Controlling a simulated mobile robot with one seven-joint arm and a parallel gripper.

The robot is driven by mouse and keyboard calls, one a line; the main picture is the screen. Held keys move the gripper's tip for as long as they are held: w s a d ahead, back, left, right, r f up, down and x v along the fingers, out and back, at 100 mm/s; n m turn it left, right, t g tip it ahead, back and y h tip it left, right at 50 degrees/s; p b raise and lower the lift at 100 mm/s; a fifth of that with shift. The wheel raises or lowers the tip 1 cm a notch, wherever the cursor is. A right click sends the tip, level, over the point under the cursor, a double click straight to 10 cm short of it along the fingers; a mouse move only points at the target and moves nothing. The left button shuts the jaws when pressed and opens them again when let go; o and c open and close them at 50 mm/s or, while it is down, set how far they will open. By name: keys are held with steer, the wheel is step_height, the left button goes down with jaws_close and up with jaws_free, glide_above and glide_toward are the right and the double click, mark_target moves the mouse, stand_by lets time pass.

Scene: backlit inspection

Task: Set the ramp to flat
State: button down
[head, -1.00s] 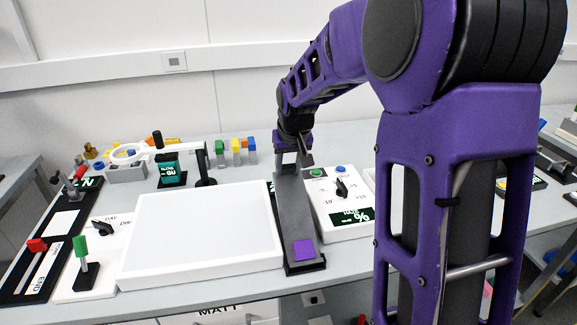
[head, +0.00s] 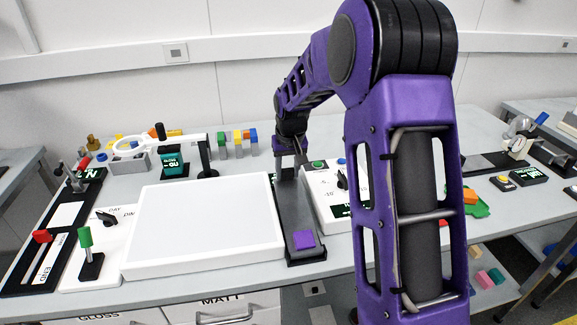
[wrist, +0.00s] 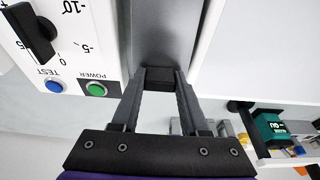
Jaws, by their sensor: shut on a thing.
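The ramp (head: 297,212) is a long grey plank with a purple patch (head: 303,240) at its near end. It lies along a black base between the white light panel and the dial box. It looks low and close to the base; I cannot tell whether it is fully level. My gripper (head: 290,163) is at its far end. In the wrist view my gripper (wrist: 163,78) is shut on a small dark block at the ramp's end, with the ramp's grey surface (wrist: 165,30) running away beyond it. The fingers partly hide the block.
The white light panel (head: 205,230) is left of the ramp. The dial box (head: 322,190), with a green button (wrist: 96,89) and a blue button (wrist: 54,87), is close on the right. A ring magnifier (head: 130,146) and coloured blocks stand behind.

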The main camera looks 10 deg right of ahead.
mark_target(287, 178)
steer(key=shift+w+b+x, duration=0.2)
steer(key=shift+b+x, duration=0.7)
steer(key=shift+x, duration=1.4)
steer(key=shift+c, duration=2)
jaws_free()
steer(key=shift+f, duration=0.2)
steer(key=p+v, duration=0.1)
steer(key=v, duration=1.6)
steer(key=shift+r+p, duration=0.25)
steer(key=shift+p, duration=0.15)
